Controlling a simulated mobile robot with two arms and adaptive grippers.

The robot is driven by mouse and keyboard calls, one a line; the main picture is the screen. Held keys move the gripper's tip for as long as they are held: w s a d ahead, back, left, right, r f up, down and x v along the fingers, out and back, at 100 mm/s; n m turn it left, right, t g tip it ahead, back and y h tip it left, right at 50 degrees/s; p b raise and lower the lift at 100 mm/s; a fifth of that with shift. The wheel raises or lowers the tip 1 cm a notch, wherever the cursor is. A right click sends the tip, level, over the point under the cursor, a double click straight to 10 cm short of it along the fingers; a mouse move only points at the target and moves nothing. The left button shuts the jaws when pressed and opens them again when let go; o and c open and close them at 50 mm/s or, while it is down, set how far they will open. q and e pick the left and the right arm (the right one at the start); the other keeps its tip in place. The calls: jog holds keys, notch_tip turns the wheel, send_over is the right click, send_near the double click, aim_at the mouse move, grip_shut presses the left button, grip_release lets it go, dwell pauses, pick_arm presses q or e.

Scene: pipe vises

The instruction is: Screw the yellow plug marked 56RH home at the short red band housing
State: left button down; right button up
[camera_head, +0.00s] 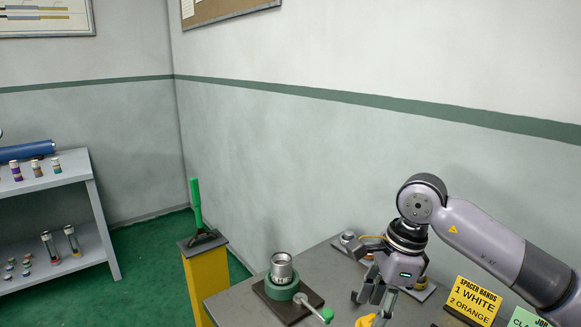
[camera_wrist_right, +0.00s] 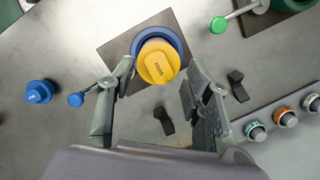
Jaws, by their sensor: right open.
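The yellow plug (camera_wrist_right: 158,62) shows in the right wrist view, with dark lettering upside down on its face that I cannot read for certain. It sits over a blue ring vise (camera_wrist_right: 181,47) on a dark plate. No red band shows under it, and any housing there is hidden. A yellow piece also shows at the bottom edge of the head view (camera_head: 366,321). My right gripper (camera_wrist_right: 157,88) is open, pointing down, its fingers apart on either side of and just short of the plug. It also shows in the head view (camera_head: 374,292). My left gripper is out of view.
A green vise (camera_head: 280,290) holds a metal cylinder (camera_head: 281,267) on the bench. A blue plug (camera_wrist_right: 39,92) lies left. Banded pieces (camera_wrist_right: 287,117) stand right, near dark clips (camera_wrist_right: 237,86). A spacer bands sign (camera_head: 473,300) stands right. A shelf (camera_head: 50,186) is far left.

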aim_at(366, 321)
jog(key=shift+f+b, duration=0.7)
jog(key=shift+f, duration=0.1)
jog(key=shift+s+d+f, duration=0.1)
jog(key=shift+d+f, duration=0.1)
jog(key=shift+f, duration=0.1)
jog(key=shift+s+d+f+b, duration=0.1)
jog(key=shift+d+b, duration=0.15)
jog(key=shift+b, duration=0.1)
jog(key=shift+a+f, duration=0.15)
jog(key=shift+a, duration=0.2)
jog(key=shift+w+a, duration=0.2)
jog(key=shift+a, duration=0.05)
jog(key=shift+c, duration=0.6)
